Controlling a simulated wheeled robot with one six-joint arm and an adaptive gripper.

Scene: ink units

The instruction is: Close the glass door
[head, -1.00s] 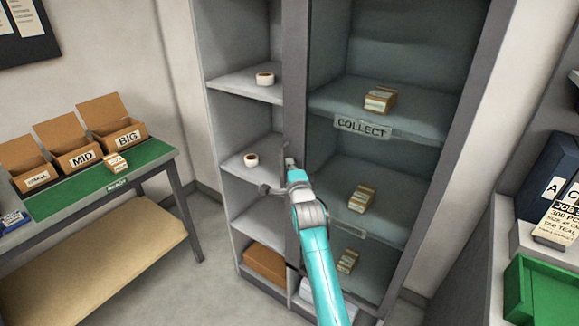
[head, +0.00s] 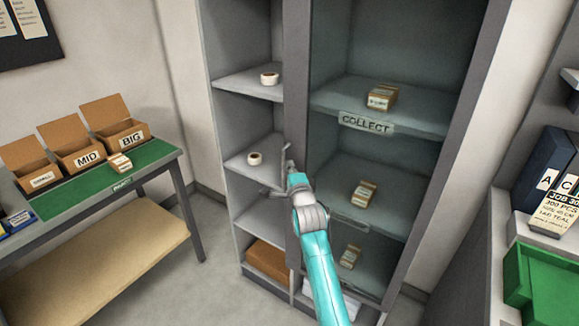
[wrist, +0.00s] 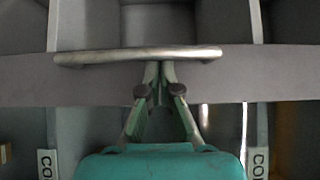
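The glass door's grey upright frame (head: 297,70) runs down the middle of the cabinet in the head view. It crosses the wrist view as a wide grey band (wrist: 275,74). A pale metal bar handle (wrist: 90,57) lies along this band. The right bay looks teal-tinted, as if behind the glass; the left bay is untinted. My gripper (wrist: 160,70) has its fingertips close together at the middle of the handle, side by side along it, not around it. Any contact is hard to judge. In the head view my gripper (head: 285,165) is beside the frame at mid-height.
The left bay holds tape rolls (head: 269,78) and a brown box (head: 268,260) at the bottom. Small cartons (head: 382,96) sit on the right shelves, with a COLLECT label (head: 366,123). A bench (head: 150,152) with open boxes stands left; a green bin (head: 550,280) is right.

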